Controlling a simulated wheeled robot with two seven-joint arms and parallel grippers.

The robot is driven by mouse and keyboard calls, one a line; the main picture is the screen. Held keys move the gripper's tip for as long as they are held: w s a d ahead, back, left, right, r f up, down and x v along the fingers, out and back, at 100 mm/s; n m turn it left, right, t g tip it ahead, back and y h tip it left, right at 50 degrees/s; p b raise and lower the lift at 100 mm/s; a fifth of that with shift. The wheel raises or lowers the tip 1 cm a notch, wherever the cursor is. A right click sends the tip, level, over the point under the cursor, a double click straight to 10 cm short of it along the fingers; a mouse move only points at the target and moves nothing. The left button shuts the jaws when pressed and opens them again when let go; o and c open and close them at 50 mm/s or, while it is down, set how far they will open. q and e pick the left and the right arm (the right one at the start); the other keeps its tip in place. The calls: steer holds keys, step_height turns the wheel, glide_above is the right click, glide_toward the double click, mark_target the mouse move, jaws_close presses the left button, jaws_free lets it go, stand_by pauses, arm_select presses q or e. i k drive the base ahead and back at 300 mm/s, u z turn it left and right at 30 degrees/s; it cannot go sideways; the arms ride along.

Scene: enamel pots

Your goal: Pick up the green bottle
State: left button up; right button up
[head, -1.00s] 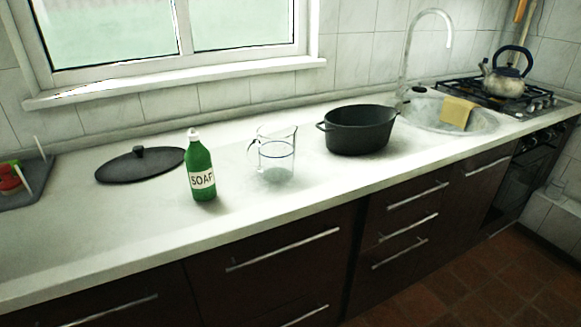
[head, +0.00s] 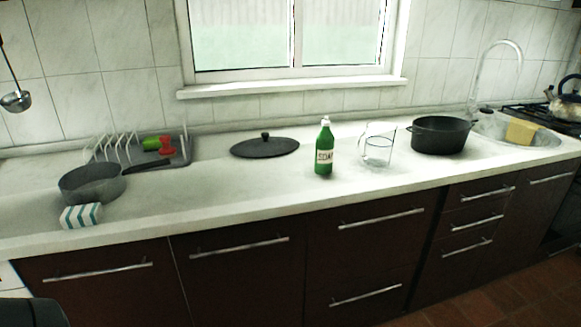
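The green bottle (head: 324,150) has a white cap and a white label reading SOAP. It stands upright on the white counter, a little right of the middle of the head view. A clear measuring jug (head: 377,150) stands just to its right, and a black lid (head: 265,147) lies to its left. Neither of my grippers shows in the head view, and nothing is touching the bottle.
A dark pot (head: 440,136) stands right of the jug, before the sink with a yellow cloth (head: 521,132). The counter (head: 225,190) is clear in front of the lid.

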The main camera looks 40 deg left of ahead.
mark_target(325, 139)
steer(key=k, duration=0.2)
steer(key=u, duration=1.3)
